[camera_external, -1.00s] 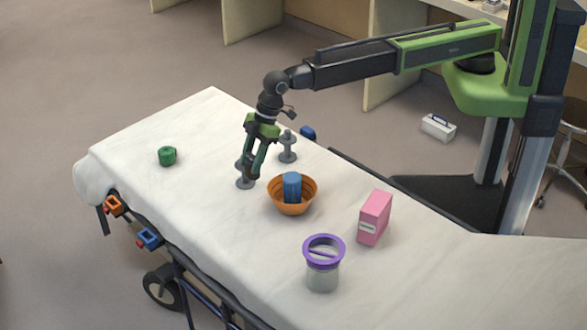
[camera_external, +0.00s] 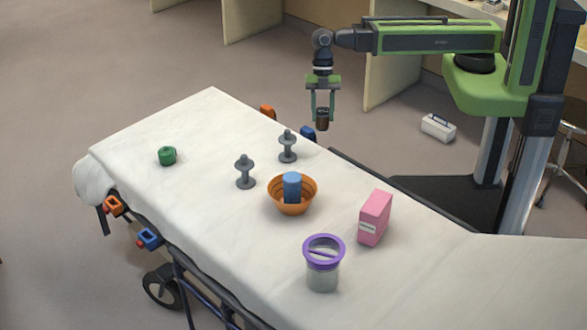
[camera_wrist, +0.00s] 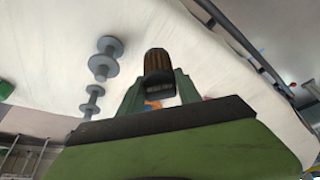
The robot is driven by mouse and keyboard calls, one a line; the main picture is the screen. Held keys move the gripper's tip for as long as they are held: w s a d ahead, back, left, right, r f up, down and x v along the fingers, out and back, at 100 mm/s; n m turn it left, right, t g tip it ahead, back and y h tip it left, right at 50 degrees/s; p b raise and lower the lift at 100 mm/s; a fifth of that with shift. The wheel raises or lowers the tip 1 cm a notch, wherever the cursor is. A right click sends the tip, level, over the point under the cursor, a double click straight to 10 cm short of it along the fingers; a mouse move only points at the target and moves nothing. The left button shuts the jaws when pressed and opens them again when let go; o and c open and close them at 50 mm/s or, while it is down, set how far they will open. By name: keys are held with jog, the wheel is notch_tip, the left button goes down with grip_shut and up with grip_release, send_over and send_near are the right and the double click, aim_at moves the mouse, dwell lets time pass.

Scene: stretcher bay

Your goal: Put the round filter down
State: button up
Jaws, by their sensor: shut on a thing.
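The round filter (camera_external: 323,119) is a small dark brown cylinder with ribbed sides. It also shows in the wrist view (camera_wrist: 158,64). My gripper (camera_external: 322,108) is shut on it, with a green finger on each side, and points down. It holds the filter in the air, apparently at or beyond the far long edge of the stretcher (camera_external: 210,120). Two grey spool-shaped stands, one nearer (camera_external: 245,172) and one farther (camera_external: 287,147), stand upright on the sheet to the lower left of my gripper. Nothing shows on their tops.
An orange bowl (camera_external: 293,208) holds a blue cylinder (camera_external: 292,186). A pink box (camera_external: 374,217) and a purple-rimmed jar (camera_external: 322,270) stand to the right. A green round object (camera_external: 167,155) lies far left, with bare sheet around it. Orange (camera_external: 267,112) and blue (camera_external: 308,133) pieces sit along the far edge.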

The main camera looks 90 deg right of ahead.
jog(key=a+f+b, duration=0.3)
jog(key=w+a+f+b, duration=0.1)
jog(key=a+f+b, duration=0.7)
jog(key=shift+w+a+f, duration=0.2)
jog(key=shift+r, duration=0.3)
jog(key=shift+f, duration=0.25)
jog(key=o, duration=1.3)
jog(key=shift+o, duration=0.2)
jog(key=shift+r, duration=0.1)
